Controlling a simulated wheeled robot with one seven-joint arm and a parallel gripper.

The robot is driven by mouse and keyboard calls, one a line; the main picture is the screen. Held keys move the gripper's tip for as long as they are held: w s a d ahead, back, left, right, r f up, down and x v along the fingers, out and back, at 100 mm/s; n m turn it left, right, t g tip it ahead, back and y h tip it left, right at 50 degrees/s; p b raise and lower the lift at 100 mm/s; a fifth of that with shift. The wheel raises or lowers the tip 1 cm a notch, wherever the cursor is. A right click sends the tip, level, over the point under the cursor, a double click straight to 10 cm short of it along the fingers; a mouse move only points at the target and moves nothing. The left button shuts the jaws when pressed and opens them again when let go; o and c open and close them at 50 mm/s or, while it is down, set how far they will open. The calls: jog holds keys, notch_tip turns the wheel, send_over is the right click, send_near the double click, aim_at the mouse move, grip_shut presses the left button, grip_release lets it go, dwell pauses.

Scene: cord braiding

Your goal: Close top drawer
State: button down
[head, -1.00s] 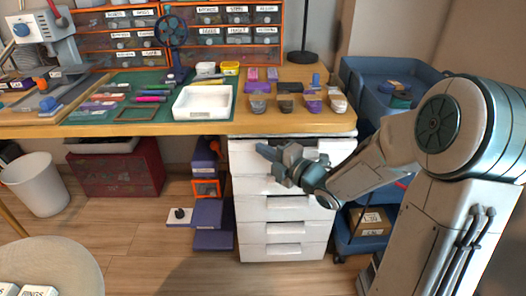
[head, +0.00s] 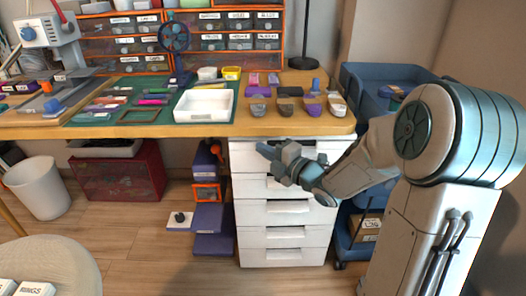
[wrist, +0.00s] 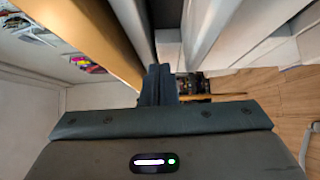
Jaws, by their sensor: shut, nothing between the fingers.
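The top drawer (head: 243,156) is the uppermost white front of the drawer unit under the workbench. It looks a little wider than the fronts below, and I cannot tell exactly how far it stands out. My gripper (head: 264,150) is in front of it, with the fingers pointing left and hiding part of its front. In the wrist view, my gripper's fingers (wrist: 160,84) are together and empty, beside pale drawer surfaces (wrist: 215,30). Whether they touch the drawer is not clear. The drawer's inside is not visible.
The workbench (head: 150,131) overhangs the unit, with a white tray (head: 203,105) and several small items on top. The lower drawers (head: 287,232) look shut. A blue cart (head: 375,85) stands at right. Purple boxes (head: 207,218) stand left of the unit. Floor in front is clear.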

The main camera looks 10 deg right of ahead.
jog(key=s+a+p+v, duration=0.1)
jog(key=a+p+v, duration=0.15)
jog(key=v, duration=0.95)
jog(key=d+r+m+g+h+p, duration=0.2)
jog(key=d+r+m+h+p, duration=0.2)
jog(key=r+m+h+p, duration=0.4)
jog(key=d+r+m+g+h+p, duration=0.1)
jog(key=d+r+m+h+p, duration=0.4)
jog(key=r+p, duration=0.6)
jog(key=s+a+r+m+g+y+p, duration=0.1)
jog(key=s+a+r+m+g+p, duration=0.3)
jog(key=s+r+m+p, duration=0.2)
jog(key=s+a+r+m+g+y+p, duration=0.1)
jog(key=s+a+r+m+g+p, duration=0.2)
jog(key=s+r+m+p, duration=0.4)
jog(key=s+r+g+p, duration=0.1)
jog(key=s+r+p, duration=0.1)
jog(key=s+p, duration=0.2)
jog(key=shift+s+a+r, duration=0.2)
jog(key=shift+s+a, duration=0.15)
jog(key=shift+a, duration=0.05)
